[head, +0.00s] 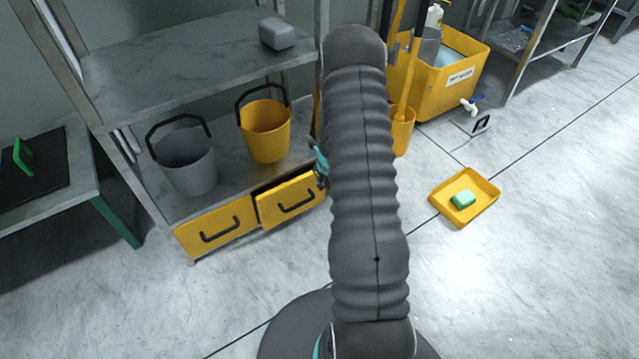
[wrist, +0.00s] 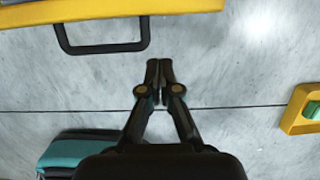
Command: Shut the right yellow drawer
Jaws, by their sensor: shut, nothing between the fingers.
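The right yellow drawer (head: 267,211) is under the lower shelf of the metal rack. It stands partly open, its front jutting out past the left yellow drawer (head: 196,237). It has a dark bar handle (head: 297,203). In the wrist view, a yellow drawer front (wrist: 185,6) runs along the top edge, with its dark handle (wrist: 103,47) at upper left. My gripper (wrist: 160,63) is shut and empty, over the floor, its tips just below the drawer front in the picture and right of the handle. In the head view my arm hides most of the gripper.
A grey bucket (head: 187,165) and a yellow bucket (head: 265,132) stand on the lower shelf above the drawers. A yellow tray (head: 482,208) with a green block (head: 463,199) lies on the floor to the right. The floor before the drawers is clear.

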